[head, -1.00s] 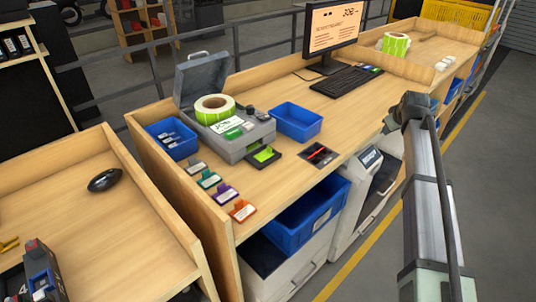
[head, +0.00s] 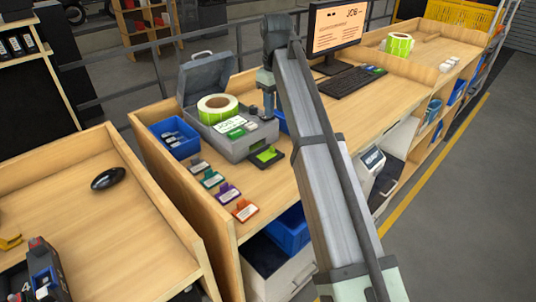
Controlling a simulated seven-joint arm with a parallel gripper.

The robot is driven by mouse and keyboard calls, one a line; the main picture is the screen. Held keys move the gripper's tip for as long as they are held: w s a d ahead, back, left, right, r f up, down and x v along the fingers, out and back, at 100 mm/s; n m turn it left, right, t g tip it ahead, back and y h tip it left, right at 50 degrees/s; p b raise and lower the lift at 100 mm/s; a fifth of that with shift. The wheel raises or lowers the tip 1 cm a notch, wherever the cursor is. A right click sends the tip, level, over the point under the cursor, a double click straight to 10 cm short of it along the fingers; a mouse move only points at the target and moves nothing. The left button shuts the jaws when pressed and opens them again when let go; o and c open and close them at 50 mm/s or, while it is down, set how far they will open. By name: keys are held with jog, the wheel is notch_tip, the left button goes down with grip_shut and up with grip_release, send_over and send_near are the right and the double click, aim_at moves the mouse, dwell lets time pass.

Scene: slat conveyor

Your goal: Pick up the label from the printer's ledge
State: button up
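The label printer (head: 236,147) is a grey box on the wooden bench with its lid up and a roll of green-edged labels (head: 217,107) inside. A bright green label (head: 267,155) lies on the dark ledge (head: 276,163) at the printer's front. My gripper (head: 269,112) points down above and behind the ledge, by the printer's right rear side, apart from the label. Its fingers are small and dark here, and I cannot tell whether they are open or shut. Nothing shows held in it.
Several coloured card holders (head: 228,193) line the front left edge. A monitor (head: 337,30) and keyboard (head: 345,81) stand to the right. My arm covers the bench right of the ledge.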

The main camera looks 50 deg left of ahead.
aim_at(267, 153)
notch_tip(267, 153, down, 14)
jog(key=shift+s+r, duration=0.1)
jog(key=shift+s, duration=0.05)
grip_shut()
dwell(0.8)
